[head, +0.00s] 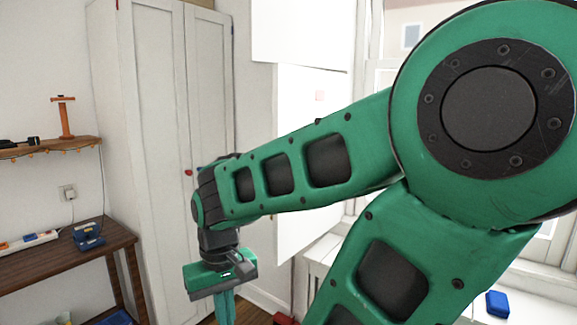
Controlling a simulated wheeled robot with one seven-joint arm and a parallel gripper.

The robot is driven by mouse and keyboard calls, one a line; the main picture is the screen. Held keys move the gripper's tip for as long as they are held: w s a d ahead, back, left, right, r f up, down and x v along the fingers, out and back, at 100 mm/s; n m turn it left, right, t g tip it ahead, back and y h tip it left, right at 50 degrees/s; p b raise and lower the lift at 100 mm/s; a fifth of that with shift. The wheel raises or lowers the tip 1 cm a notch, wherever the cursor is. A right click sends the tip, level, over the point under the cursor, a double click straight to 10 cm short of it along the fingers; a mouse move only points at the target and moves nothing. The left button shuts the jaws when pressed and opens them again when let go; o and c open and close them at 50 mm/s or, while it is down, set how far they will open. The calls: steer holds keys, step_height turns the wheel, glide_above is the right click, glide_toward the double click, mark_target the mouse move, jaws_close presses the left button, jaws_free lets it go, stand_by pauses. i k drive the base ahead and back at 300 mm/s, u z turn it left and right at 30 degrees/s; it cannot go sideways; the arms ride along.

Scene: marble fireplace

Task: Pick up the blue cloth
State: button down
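No blue thing in view is clearly a cloth. A small bright blue item (498,303) lies on a white surface at the lower right, beyond my arm; it looks block-like. Another flat blue patch (115,318) shows at the bottom left, under the wooden table, cut by the picture's edge. My gripper (223,308) points down at the bottom centre-left, in front of the white cabinet and apart from both blue items. Its teal fingers look close together, but their tips run to the picture's lower edge, so the opening is unclear. I see nothing held.
A dark wooden table (62,262) at the left bears a blue device (88,236) and a white power strip (25,241). A shelf (50,148) with an orange stand (65,117) hangs above. A tall white cabinet (160,150) stands behind my gripper. My arm hides much of the right.

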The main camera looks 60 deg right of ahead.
mark_target(496, 303)
steer(key=u, duration=0.05)
steer(key=i, duration=1.4)
steer(key=z, duration=2.95)
steer(key=i, duration=1.05)
steer(key=z, duration=0.1)
steer(key=k, duration=0.3)
steer(key=z, duration=0.05)
